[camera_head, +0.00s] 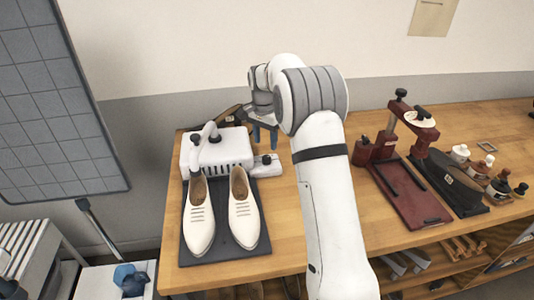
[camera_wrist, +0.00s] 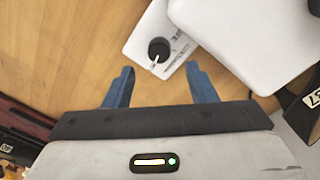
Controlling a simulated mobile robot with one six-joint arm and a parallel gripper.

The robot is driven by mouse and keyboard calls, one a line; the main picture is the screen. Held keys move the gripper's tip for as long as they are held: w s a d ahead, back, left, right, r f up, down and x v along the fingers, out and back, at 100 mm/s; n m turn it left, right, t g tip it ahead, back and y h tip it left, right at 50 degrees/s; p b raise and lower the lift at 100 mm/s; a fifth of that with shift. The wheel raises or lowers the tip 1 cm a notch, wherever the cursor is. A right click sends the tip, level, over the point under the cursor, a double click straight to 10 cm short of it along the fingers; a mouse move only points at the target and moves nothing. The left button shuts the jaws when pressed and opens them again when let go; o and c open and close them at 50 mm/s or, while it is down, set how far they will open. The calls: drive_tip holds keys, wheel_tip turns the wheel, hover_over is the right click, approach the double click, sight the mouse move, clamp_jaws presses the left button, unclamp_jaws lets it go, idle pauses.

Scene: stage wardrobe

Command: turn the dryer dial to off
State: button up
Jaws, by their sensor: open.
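The shoe dryer (camera_head: 218,152) is a white slotted box with pipes on top, at the back left of the bench. Its small white control plate (camera_head: 270,171) adjoins it on the right and also shows in the wrist view (camera_wrist: 138,44). The dial is a round black knob (camera_wrist: 159,49) with a white pointer angled down and slightly left in the wrist view. The plate's markings are too small to read. My gripper (camera_wrist: 159,70) is open and empty, its two blue fingers apart, with the dial between and beyond the tips. In the head view my gripper (camera_head: 264,138) is just behind the plate.
White shoes (camera_head: 199,228) stand on a dark mat (camera_head: 228,250) before the dryer. A dark red press (camera_head: 405,190), a black shoe stand (camera_head: 452,185) and several small bottles (camera_head: 498,188) are right of my arm. Bare wood (camera_head: 275,215) lies between mat and arm.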

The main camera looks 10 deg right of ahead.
sight(266, 157)
wheel_tip(266, 157, down, 6)
drive_tip(key=shift+s+d+f, duration=0.15)
idle(0.3)
drive_tip(key=c, duration=1)
